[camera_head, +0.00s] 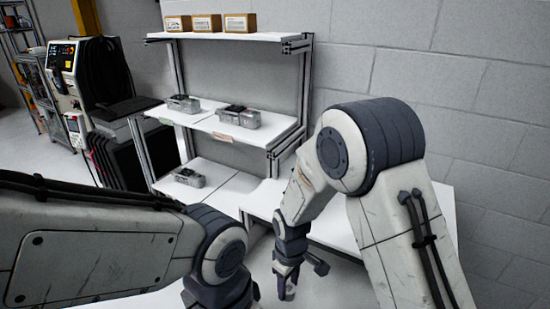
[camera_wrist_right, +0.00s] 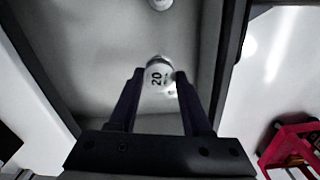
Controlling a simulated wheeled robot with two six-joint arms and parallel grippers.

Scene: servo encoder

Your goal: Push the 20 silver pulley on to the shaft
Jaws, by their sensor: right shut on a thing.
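My right gripper (camera_head: 286,288) hangs low in the head view, beside the white table (camera_head: 345,235). In the right wrist view its two dark fingers (camera_wrist_right: 159,82) are shut on the silver pulley (camera_wrist_right: 158,70), a small round part with "20" printed on its face. Another round pale part (camera_wrist_right: 160,4) is cut off at the top edge; I cannot tell whether it is the shaft. No shaft shows clearly in either view. My left arm crosses the lower left of the head view; its gripper is outside the frame.
A white shelf rack (camera_head: 222,37) stands behind, with several small boxes on top and grey metal parts (camera_head: 238,117) on lower shelves. A grey block wall (camera_head: 450,80) closes off the right. A red object (camera_wrist_right: 291,142) lies at lower right in the right wrist view.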

